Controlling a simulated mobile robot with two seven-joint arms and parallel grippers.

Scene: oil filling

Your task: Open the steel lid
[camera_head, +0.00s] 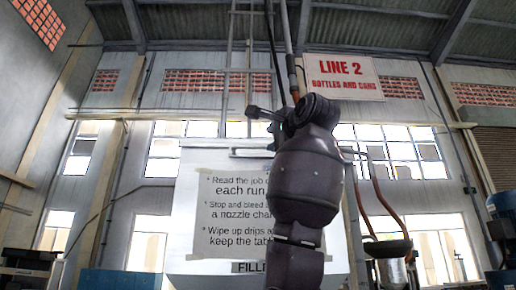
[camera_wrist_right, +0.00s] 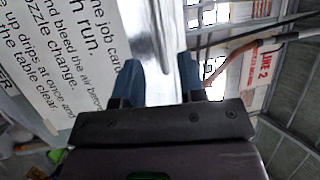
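My right gripper (camera_head: 276,131) is raised near the top of the white filling machine (camera_head: 185,215), with my right arm in front of the machine. In the right wrist view its two blue fingers (camera_wrist_right: 158,82) are apart, with nothing clearly held between them. A shiny steel surface (camera_wrist_right: 160,28) shows beyond the fingers, close to them. I cannot tell whether it is the steel lid or the machine's side, nor whether the fingers touch it. No lid can be clearly made out in the head view, where my arm hides part of the machine's top. My left gripper is not in view.
An instruction sign (camera_head: 235,212) is on the machine's front. Copper-coloured pipes (camera_head: 385,205) and a dark-rimmed funnel (camera_head: 388,248) stand to the right. A blue drum (camera_head: 502,207) is at the right edge. The LINE 2 sign (camera_head: 343,77) hangs high behind.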

